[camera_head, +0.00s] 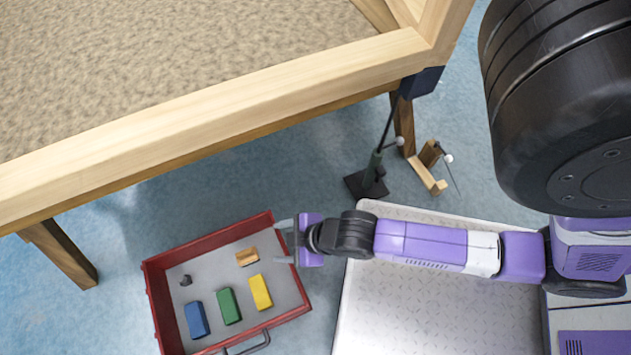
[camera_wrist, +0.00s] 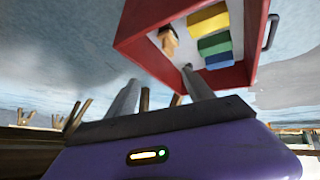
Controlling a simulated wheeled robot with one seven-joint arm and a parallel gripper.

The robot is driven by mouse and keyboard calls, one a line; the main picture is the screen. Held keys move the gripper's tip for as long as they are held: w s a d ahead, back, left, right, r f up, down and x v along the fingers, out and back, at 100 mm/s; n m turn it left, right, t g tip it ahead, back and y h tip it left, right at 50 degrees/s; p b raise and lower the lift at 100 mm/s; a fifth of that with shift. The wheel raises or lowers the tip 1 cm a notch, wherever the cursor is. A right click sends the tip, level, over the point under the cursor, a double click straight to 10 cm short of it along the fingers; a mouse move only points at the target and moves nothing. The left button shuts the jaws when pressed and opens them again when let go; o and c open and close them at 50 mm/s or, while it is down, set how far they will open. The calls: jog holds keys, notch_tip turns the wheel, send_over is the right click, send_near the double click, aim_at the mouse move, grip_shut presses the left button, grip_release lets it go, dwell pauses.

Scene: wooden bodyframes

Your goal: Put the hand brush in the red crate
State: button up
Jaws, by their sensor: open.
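The red crate (camera_head: 160,309) stands on the floor at the lower left in the head view; it also shows in the wrist view (camera_wrist: 135,50). A small wooden-coloured piece, seemingly the hand brush (camera_head: 247,257), lies on the crate's grey floor near its far right side. In the wrist view the hand brush (camera_wrist: 168,38) shows a tan body with a dark part. My gripper (camera_head: 284,242) is open and empty, with its fingers at the crate's right wall and pointing left. In the wrist view my gripper (camera_wrist: 158,82) has its fingers apart with nothing between them.
The crate also holds blue (camera_head: 197,320), green (camera_head: 229,306) and yellow (camera_head: 260,292) blocks and a small dark piece (camera_head: 186,281). A large wooden frame (camera_head: 230,105) stands behind it. A dark stand (camera_head: 370,180) is near a frame leg.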

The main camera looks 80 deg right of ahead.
jog(key=s+a+r+m+t, duration=0.1)
jog(key=s+r+t, duration=0.2)
jog(key=r, duration=0.9)
jog(key=s+r+m+t, duration=0.2)
jog(key=s+r, duration=0.3)
jog(key=r, duration=0.7)
jog(key=shift+s+a+r+m+t, duration=0.3)
jog(key=shift+a+r+t, duration=0.1)
jog(key=shift+t, duration=0.5)
